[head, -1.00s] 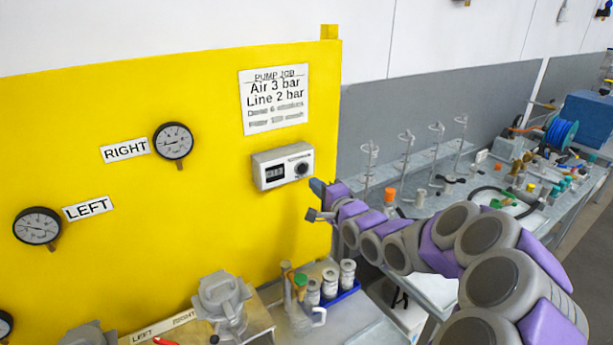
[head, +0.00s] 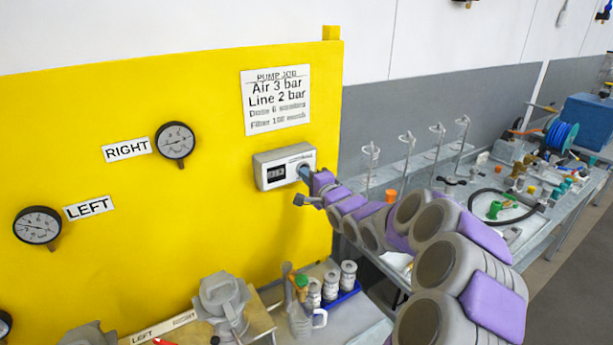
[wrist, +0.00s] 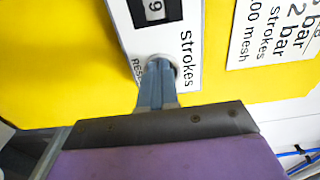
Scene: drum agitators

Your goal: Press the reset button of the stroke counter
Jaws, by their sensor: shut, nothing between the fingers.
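The stroke counter (head: 278,168) is a pale box with a dark display window, fixed to the yellow panel. In the wrist view its white face (wrist: 190,25) shows the window with a digit 9, the word "strokes" and part of a "RES..." label. My gripper (head: 304,174) is shut and empty, its tip at the right part of the counter's face. In the wrist view the shut fingers (wrist: 158,85) end at the round button (wrist: 161,62) beside that label and hide most of it. I cannot tell how far the button is pressed in.
The yellow panel (head: 215,240) also bears two gauges, the RIGHT one (head: 175,140) and the LEFT one (head: 37,225), and a pump job sheet (head: 276,99). Below stand pump parts (head: 222,300) and several small canisters (head: 348,275). A cluttered bench (head: 480,200) runs along the right.

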